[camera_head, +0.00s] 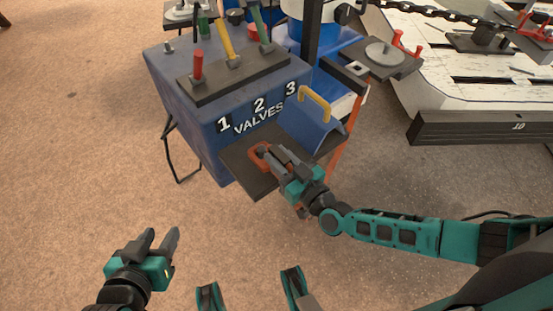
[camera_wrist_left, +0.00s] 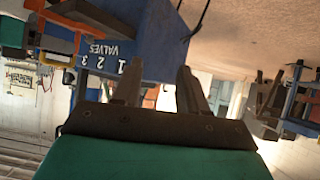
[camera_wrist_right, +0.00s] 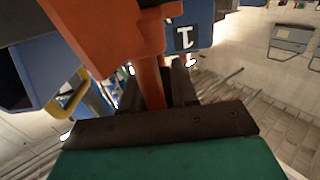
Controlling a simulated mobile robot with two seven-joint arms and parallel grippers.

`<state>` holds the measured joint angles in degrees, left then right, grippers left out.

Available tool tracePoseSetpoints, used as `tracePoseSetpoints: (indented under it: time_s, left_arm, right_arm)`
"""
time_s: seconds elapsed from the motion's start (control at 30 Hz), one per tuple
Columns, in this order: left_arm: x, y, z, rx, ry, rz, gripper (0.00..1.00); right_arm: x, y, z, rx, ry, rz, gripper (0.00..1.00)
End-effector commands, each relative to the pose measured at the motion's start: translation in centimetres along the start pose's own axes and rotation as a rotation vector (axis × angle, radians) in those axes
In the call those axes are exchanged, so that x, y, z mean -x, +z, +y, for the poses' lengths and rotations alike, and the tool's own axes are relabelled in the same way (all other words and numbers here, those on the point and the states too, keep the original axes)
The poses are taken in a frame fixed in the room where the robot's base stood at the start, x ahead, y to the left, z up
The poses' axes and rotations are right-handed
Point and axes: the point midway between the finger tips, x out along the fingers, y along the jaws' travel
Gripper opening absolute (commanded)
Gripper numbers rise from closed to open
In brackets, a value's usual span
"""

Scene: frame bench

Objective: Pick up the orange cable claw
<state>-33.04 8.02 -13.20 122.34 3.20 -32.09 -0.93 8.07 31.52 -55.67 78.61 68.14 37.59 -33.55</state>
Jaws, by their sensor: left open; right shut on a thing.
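The orange cable claw (camera_head: 259,152) is at the dark shelf (camera_head: 240,165) on the front of the blue valve box. My right gripper (camera_head: 272,157) reaches it from the right and is shut on it. In the right wrist view the orange claw (camera_wrist_right: 115,35) fills the upper middle, and its narrow stem runs down between the fingers (camera_wrist_right: 165,88). Whether the claw touches the shelf is hard to tell. My left gripper (camera_head: 160,243) is open and empty over the floor at the lower left. Its two spread fingers also show in the left wrist view (camera_wrist_left: 160,90).
The blue box (camera_head: 190,110) carries a "VALVES 1 2 3" label and red, yellow and green levers (camera_head: 227,45). A blue case with a yellow handle (camera_head: 315,97) sits right of the shelf. A pale pallet (camera_head: 450,60) stands at upper right. The floor at left is clear.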

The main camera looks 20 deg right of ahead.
Motion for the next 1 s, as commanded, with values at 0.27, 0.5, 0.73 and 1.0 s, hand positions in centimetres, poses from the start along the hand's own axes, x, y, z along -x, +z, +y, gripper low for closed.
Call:
tracePoseSetpoints:
  time_s: [0.27,0.5,0.73,1.0]
  left_arm:
    - [0.6,-1.0,0.0,0.0,-0.003,0.009,0.43]
    - [1.8,-2.1,-0.6,-0.006,-0.023,0.006,0.43]
    - [3.8,-3.8,-0.9,-0.013,-0.03,-0.008,0.43]
    - [5.8,-6.8,-0.7,-0.014,-0.029,-0.005,0.43]
  right_arm:
    - [-0.1,-2.1,0.0,-0.001,0.002,0.007,0.0]
    - [0.0,-6.6,0.0,-0.002,0.002,0.007,0.0]
    - [0.0,-12.5,0.0,-0.004,0.003,0.007,0.0]
    - [-0.1,-18.0,0.0,-0.003,0.002,0.006,0.0]
